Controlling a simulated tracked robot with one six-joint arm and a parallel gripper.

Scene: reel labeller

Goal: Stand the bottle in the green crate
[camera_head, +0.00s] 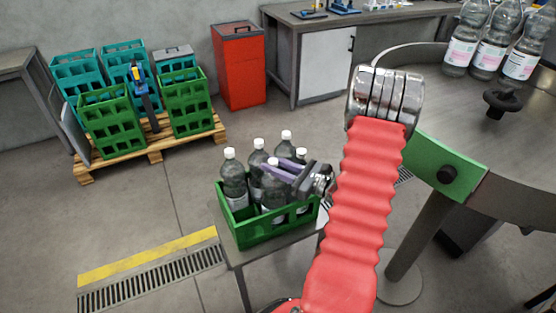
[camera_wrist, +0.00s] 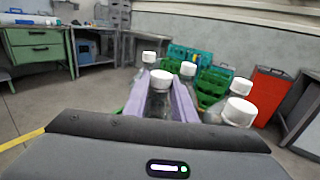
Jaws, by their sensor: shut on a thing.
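The green crate (camera_head: 278,232) stands on a small grey table in the middle of the head view. Several clear bottles with white caps stand upright in it, one at its left (camera_head: 234,182). My gripper (camera_head: 272,170) reaches in from the right, its purple fingers shut around the held bottle (camera_head: 272,196). In the wrist view the held bottle (camera_wrist: 160,98) shows upright between the fingers, with other capped bottles close around it. The held bottle's lower part is inside the crate, behind its front wall. I cannot tell whether its base touches the crate floor.
A round metal table (camera_head: 455,100) with several bottles (camera_head: 462,50) is at the right. Teal and green crates (camera_head: 112,125) sit on a pallet at the back left, beside a red bin (camera_head: 240,70). Open floor lies between.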

